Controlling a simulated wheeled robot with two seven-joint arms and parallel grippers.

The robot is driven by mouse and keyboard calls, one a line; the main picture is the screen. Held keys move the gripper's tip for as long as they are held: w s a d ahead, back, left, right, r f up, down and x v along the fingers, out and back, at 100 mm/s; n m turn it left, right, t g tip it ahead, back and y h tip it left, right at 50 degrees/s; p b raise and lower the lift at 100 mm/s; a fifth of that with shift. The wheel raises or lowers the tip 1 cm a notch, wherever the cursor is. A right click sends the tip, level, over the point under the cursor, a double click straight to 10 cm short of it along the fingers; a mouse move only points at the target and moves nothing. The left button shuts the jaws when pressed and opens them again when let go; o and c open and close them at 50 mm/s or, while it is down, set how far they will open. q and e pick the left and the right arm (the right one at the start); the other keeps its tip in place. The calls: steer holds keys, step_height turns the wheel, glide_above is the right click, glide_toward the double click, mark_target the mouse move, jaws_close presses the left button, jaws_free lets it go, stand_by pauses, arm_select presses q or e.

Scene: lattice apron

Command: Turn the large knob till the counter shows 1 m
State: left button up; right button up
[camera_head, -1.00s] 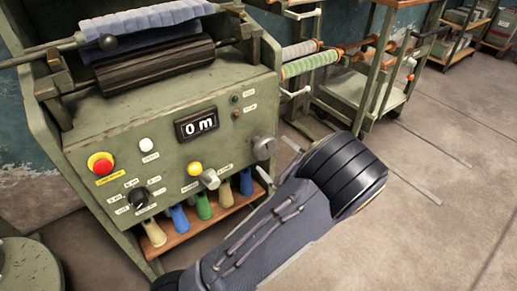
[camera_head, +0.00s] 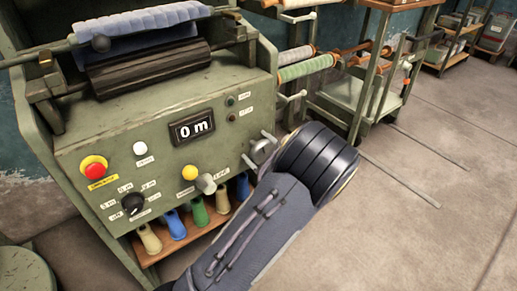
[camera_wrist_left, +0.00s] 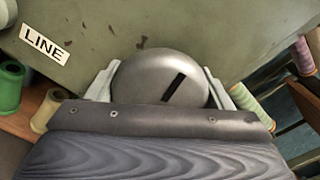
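The counter (camera_head: 192,127) on the green machine panel reads 0 m. The large grey knob (camera_head: 262,150) sits at the panel's right edge. My left gripper (camera_head: 258,151) is at it, with one finger on either side. In the left wrist view, the knob's round face (camera_wrist_left: 160,80) with a dark slanted mark lies between the two pale fingers (camera_wrist_left: 160,88). The fingers look open around the knob; firm contact is not visible. The gripper body hides the knob's lower part in that view. My right gripper is not in view.
A smaller grey knob (camera_head: 206,184), a yellow button (camera_head: 189,172), a red stop button (camera_head: 94,168), a white button (camera_head: 140,148) and a black selector (camera_head: 132,204) share the panel. Coloured spools (camera_head: 173,224) stand on a shelf below. A rack with rods (camera_head: 305,66) is at right.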

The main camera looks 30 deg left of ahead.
arm_select(q)
steer(key=c, duration=0.4)
steer(key=shift+r+m+p, duration=0.15)
steer(key=shift+m+p, duration=0.25)
steer(key=shift+p, duration=0.3)
steer(key=m+p, duration=0.8)
steer(key=p, duration=0.2)
steer(key=m+p, duration=0.2)
steer(key=m, duration=0.1)
steer(key=shift+m+p, duration=1)
steer(key=shift+m, duration=0.4)
steer(key=shift+f, duration=0.2)
steer(key=o, duration=1)
